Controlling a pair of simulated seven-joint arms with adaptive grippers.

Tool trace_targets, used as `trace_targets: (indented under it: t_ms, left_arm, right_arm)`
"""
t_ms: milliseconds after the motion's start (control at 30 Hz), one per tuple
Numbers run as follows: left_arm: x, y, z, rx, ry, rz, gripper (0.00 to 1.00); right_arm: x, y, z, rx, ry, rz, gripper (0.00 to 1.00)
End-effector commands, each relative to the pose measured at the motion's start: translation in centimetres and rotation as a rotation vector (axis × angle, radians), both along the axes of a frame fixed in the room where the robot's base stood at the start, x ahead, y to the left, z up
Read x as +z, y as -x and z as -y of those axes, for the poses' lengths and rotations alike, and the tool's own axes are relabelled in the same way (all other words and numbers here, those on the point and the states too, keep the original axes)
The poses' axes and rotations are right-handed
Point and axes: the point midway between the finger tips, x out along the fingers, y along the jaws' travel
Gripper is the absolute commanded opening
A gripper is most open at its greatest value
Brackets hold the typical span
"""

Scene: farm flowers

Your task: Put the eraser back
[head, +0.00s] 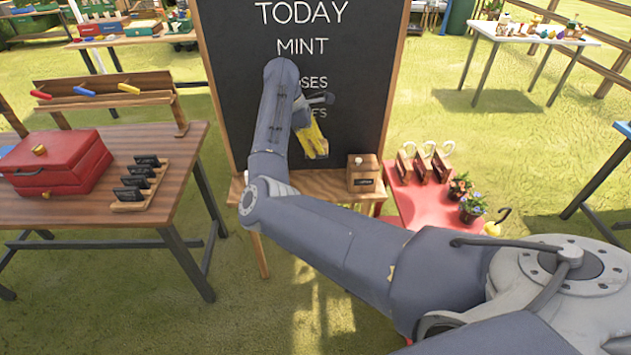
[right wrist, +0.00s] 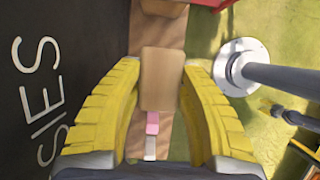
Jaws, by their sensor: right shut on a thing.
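The eraser, a tan wooden block (right wrist: 162,80), sits between the yellow fingers of my right gripper (right wrist: 160,100) in the right wrist view. The gripper is shut on it. In the head view, the right gripper (head: 313,138) is in front of the chalkboard's (head: 345,90) lower part, above the wooden ledge (head: 325,183); my arm hides part of the board and ledge. The wooden ledge (right wrist: 150,40) also shows beyond the eraser in the right wrist view. Whether the eraser touches the board cannot be told.
Pink chalk (right wrist: 152,122) and white chalk (right wrist: 150,147) lie on the ledge. A small wooden box (head: 364,172) stands at its right end. A red table (head: 410,205) with signs and potted flowers is to the right. A table with a red toolbox (head: 58,165) is left.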

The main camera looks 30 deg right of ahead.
Motion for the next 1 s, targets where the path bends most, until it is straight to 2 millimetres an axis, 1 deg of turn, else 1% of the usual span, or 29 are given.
trace_targets:
  t_ms: [33,200,400,533,767,1000]
  left_arm:
    - [0.0,0.0,0.0,0.000,0.000,0.000,0.44]
    - [0.0,0.0,0.0,0.000,0.000,0.000,0.44]
    - [0.0,0.0,0.0,0.000,0.000,0.000,0.44]
    - [0.0,0.0,0.0,0.000,0.000,0.000,0.44]
    - [0.0,0.0,0.0,0.000,0.000,0.000,0.44]
    - [0.0,0.0,0.0,0.000,0.000,0.000,0.44]
  right_arm:
    - [-1.3,0.1,0.1,0.000,0.003,-0.004,0.07]
    - [-5.0,0.1,0.1,0.001,0.003,-0.003,0.07]
    - [-8.4,0.1,0.1,0.001,0.002,-0.002,0.07]
    - [-9.6,0.0,0.1,0.001,0.002,0.000,0.07]
    - [-10.8,0.0,0.1,0.001,0.002,0.000,0.07]
    - [-13.6,0.0,0.1,0.002,0.002,-0.002,0.07]
